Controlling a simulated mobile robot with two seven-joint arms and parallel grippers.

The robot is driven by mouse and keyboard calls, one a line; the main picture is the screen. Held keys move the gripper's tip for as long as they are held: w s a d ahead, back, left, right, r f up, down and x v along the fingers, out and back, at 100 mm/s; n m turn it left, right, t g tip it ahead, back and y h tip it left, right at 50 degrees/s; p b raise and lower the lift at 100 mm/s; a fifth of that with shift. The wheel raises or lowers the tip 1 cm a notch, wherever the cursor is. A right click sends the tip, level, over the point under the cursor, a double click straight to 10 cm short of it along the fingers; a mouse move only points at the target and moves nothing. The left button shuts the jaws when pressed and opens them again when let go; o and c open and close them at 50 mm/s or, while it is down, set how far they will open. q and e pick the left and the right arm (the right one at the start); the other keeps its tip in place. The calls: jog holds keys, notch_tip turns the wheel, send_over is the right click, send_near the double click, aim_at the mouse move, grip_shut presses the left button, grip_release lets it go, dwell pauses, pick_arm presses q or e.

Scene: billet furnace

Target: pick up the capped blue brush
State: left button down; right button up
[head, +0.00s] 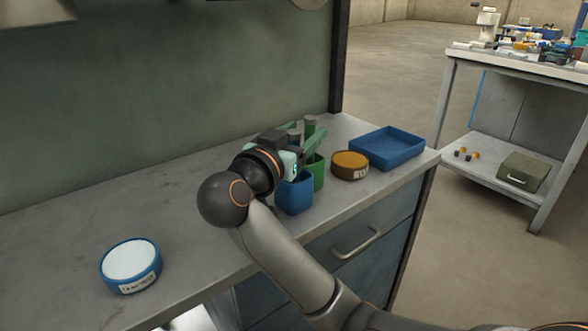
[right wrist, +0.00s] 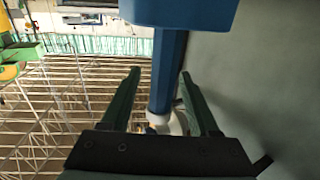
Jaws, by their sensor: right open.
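The capped blue brush (head: 294,196) stands upright on the grey counter, its wide blue lower part showing below my right gripper (head: 308,148). The gripper hides part of the handle in the head view. In the right wrist view the brush's blue handle (right wrist: 168,75) runs between the two green fingers of my right gripper (right wrist: 160,74), below the wide blue part at the top. The fingers are open, one on each side of the handle, with gaps visible. My left gripper is not in view.
A similar green brush (head: 317,172) stands close behind the blue one. A brown round tin (head: 350,165) and a blue tray (head: 388,147) are to the right. A blue-rimmed white round tin (head: 130,263) sits at the left. The counter between is clear.

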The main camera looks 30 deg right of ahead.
jog(key=shift+c, duration=0.3)
grip_shut()
dwell(0.4)
